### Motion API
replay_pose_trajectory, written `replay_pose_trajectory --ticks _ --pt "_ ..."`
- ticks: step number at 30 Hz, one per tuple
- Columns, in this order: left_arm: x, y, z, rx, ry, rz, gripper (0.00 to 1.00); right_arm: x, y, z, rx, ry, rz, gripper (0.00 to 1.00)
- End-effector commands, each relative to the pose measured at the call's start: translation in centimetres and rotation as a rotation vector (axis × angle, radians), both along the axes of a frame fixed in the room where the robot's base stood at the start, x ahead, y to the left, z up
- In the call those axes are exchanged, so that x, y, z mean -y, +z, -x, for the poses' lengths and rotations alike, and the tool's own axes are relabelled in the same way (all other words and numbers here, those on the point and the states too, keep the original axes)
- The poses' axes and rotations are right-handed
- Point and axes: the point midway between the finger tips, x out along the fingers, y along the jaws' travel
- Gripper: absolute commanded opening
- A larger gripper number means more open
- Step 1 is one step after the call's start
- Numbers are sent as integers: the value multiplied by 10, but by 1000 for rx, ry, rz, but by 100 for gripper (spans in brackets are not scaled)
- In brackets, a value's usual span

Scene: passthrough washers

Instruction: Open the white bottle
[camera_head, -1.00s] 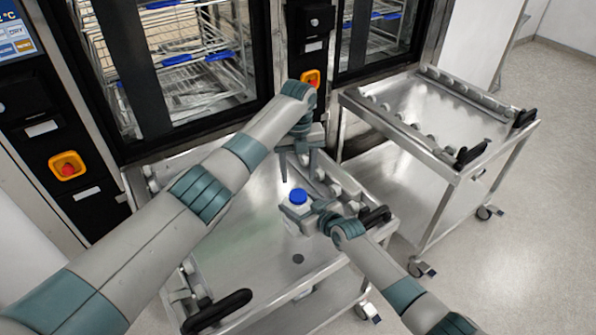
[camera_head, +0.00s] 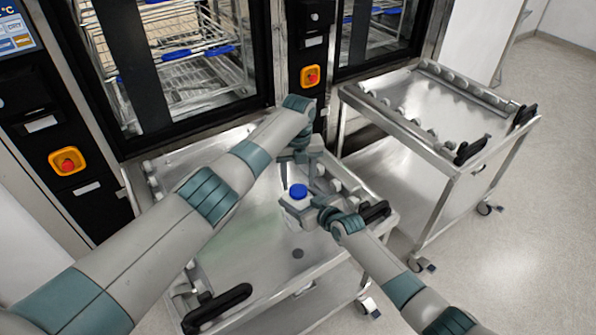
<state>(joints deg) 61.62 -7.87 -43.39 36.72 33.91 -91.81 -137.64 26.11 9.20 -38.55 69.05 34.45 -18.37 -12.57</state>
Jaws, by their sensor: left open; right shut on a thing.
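The white bottle (camera_head: 297,204) with a blue cap (camera_head: 298,191) is upright above the near steel cart, right of its middle. My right gripper (camera_head: 300,212) comes in from the right and is shut on the bottle's body, which its fingers partly hide. My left gripper (camera_head: 299,174) points down just behind and above the cap. It is open, with its fingers apart, and the cap shows in front of them. I cannot tell whether a finger touches the cap.
The near steel cart (camera_head: 260,265) has black handles and rollers along its sides. A second steel cart (camera_head: 430,105) stands to the right. Washer cabinets with glass doors and wire racks (camera_head: 185,75) stand behind. Open floor (camera_head: 535,230) lies at the right.

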Motion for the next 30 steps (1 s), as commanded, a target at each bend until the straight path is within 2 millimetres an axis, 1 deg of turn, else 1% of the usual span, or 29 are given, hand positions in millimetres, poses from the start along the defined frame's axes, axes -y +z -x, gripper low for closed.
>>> replay_pose_trajectory --ticks 3,7,11,18,19,20,21,23,24,30 --pt "0 -14 0 -2 1 -2 52 0 0 0 1 0 -1 2" --pt "0 -23 0 -1 0 -1 52 0 0 0 0 0 0 2" --pt "0 -28 0 0 0 -1 52 0 0 0 0 0 0 2" --pt "0 -28 0 0 0 0 52 0 0 0 0 0 0 2" --pt "0 -28 0 0 0 0 49 0 0 0 0 0 0 2" --pt "0 -28 0 0 0 0 42 0 0 0 0 0 0 2" --pt "0 -28 0 0 0 0 33 0 0 0 0 0 0 2" --pt "0 -28 0 0 0 0 18 0 0 0 0 0 0 2" --pt "0 -28 0 0 0 0 17 0 0 0 0 0 0 2" --pt "0 -28 0 0 16 0 17 0 0 0 0 0 0 2"
